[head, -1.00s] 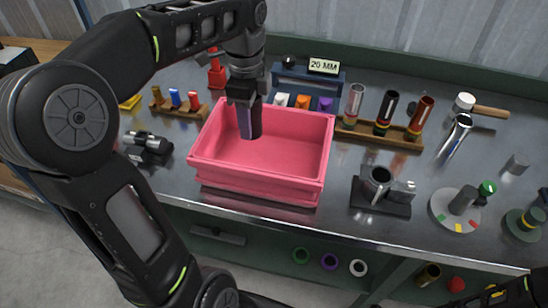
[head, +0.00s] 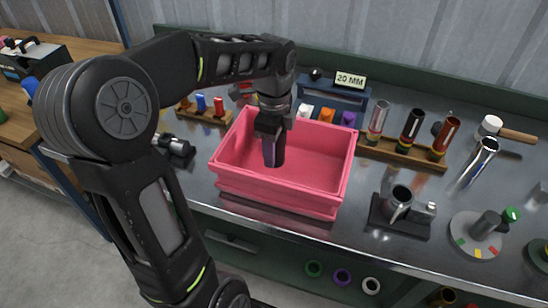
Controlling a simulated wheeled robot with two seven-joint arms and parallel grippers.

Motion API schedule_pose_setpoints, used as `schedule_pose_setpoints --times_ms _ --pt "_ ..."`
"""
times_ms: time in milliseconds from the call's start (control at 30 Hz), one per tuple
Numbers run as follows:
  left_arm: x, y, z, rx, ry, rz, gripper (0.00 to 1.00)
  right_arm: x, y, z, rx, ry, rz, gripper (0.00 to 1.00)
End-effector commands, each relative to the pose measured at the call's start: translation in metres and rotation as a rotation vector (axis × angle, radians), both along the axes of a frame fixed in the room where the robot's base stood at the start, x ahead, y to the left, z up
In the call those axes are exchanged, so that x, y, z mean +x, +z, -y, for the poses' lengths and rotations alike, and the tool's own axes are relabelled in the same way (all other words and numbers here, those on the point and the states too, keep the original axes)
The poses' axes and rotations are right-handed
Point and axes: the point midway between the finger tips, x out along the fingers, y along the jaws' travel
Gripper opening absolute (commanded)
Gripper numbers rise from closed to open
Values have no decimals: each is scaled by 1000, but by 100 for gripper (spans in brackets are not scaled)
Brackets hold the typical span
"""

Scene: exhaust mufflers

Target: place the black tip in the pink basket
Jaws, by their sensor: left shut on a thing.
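The pink basket (head: 322,200) stands on the metal bench in the middle of the view. My left gripper (head: 272,140) points down over the inside of the basket, in its left half. It is shut on a dark cylinder that looks like the black tip (head: 278,153). The tip hangs upright, with its lower end below the rim level; whether it touches the basket floor I cannot tell. Another black tube (head: 411,128) stands in the wooden rack to the right. My right gripper is not in view.
Behind the basket is a blue stand (head: 350,93) with a "20 MM" sign (head: 351,80). A wooden rack (head: 395,151) holds several tubes at right. A dark fixture (head: 398,224) and a round dial base (head: 475,245) are on the right. A mallet (head: 510,130) lies behind.

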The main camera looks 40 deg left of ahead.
Motion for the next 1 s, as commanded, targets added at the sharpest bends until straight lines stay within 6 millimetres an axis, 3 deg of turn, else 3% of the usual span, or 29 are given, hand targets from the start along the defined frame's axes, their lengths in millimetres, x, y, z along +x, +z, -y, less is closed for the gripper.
schedule_pose_setpoints --times_ms 167,400,800,833,1000 --pt "-1 -6 0 -1 0 -3 1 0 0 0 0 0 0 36" --pt "0 -35 0 -2 1 -2 1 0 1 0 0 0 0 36" --pt "0 -41 0 -1 0 0 1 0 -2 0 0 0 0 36" --pt "0 -41 0 -1 0 0 49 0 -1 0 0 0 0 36" --pt "0 -40 0 -1 0 0 63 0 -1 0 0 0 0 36"
